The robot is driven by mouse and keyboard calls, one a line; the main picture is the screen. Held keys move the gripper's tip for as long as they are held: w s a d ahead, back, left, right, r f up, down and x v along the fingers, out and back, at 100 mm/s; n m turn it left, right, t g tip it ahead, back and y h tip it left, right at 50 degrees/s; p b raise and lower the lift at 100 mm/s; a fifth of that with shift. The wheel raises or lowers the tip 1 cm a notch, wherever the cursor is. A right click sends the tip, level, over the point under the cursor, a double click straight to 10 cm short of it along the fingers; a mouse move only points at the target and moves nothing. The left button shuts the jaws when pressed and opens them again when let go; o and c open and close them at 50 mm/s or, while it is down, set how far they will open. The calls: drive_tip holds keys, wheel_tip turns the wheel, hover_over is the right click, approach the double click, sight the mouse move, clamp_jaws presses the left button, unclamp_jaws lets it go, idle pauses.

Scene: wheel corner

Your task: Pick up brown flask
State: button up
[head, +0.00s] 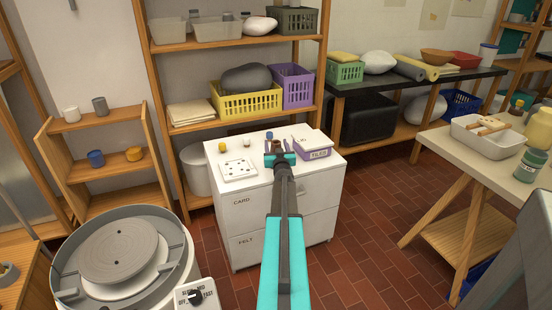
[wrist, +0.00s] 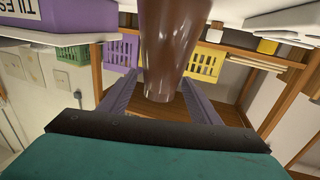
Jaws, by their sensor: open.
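The brown flask (head: 277,146) stands on top of the white cabinet (head: 225,190), near its middle. It is partly hidden behind my gripper (head: 280,159) in the head view. In the wrist view, which looks upside down, the brown flask (wrist: 178,40) is large and close, its narrower end pointing down the picture. The two grey fingers of my gripper (wrist: 160,78) are open, one to each side of the flask's narrower end. I cannot tell whether either finger touches it.
A lilac box marked TILES (head: 312,146) sits just right of the flask. A wooden shelf with baskets (head: 245,102) stands behind.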

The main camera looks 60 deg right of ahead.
idle(0.4)
clamp_jaws()
drive_tip(key=shift+r, duration=0.1)
drive_tip(key=shift+r, duration=0.75)
wheel_tip(320, 180, up, 2)
drive_tip(key=shift+r+p, duration=0.15)
drive_tip(key=shift+p, duration=0.45)
drive_tip(key=s+a+p, duration=0.1)
drive_tip(key=s+a, duration=0.2)
drive_tip(key=s, duration=0.4)
drive_tip(key=s+a+r+p, duration=0.1)
drive_tip(key=s+a, duration=0.2)
drive_tip(key=s, duration=0.4)
drive_tip(key=shift+s+a, duration=0.2)
drive_tip(key=shift+s, duration=0.15)
